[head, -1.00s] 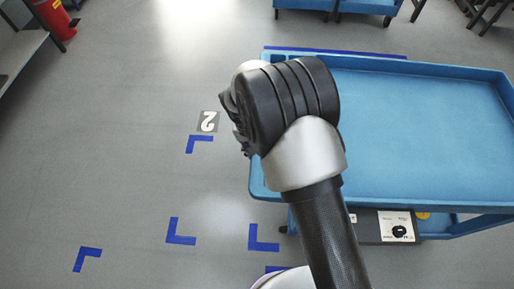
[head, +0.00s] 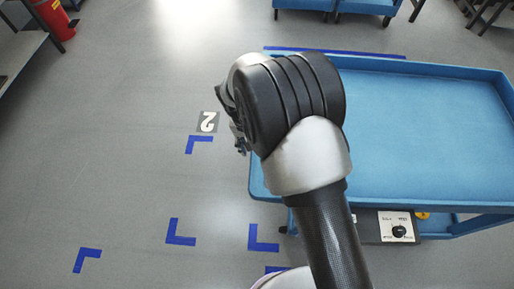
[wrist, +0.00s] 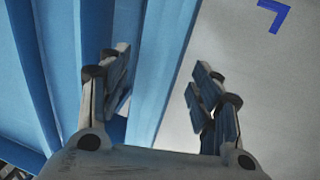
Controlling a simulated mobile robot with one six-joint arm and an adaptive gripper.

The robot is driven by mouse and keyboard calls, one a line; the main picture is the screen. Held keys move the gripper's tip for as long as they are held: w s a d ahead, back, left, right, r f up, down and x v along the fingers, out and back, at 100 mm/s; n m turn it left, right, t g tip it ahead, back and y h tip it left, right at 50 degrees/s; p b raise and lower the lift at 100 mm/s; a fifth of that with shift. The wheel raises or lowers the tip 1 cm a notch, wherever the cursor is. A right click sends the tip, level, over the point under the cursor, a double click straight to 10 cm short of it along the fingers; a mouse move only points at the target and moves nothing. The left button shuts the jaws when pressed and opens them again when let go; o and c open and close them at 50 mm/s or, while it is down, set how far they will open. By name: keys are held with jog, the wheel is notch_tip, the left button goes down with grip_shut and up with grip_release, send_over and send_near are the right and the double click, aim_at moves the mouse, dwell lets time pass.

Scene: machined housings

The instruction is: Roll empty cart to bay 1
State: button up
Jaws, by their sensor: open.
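A blue cart (head: 430,130) with a bare, raised-rim top tray fills the right of the head view. A blue rim of the cart (wrist: 160,60) runs between the fingers, nearer the left one; contact cannot be told. Blue corner marks (head: 180,234) lie on the floor left of the cart. A number 1 is not visible.
A floor plate marked 2 (head: 208,122) lies left of my wrist. A panel with a black knob (head: 398,228) shows under the tray. The left floor is open.

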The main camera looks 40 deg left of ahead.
notch_tip(320, 180, up, 9)
jog(key=s+a, duration=0.1)
jog(key=shift+a, duration=0.2)
jog(key=shift+s, duration=0.15)
dwell(0.4)
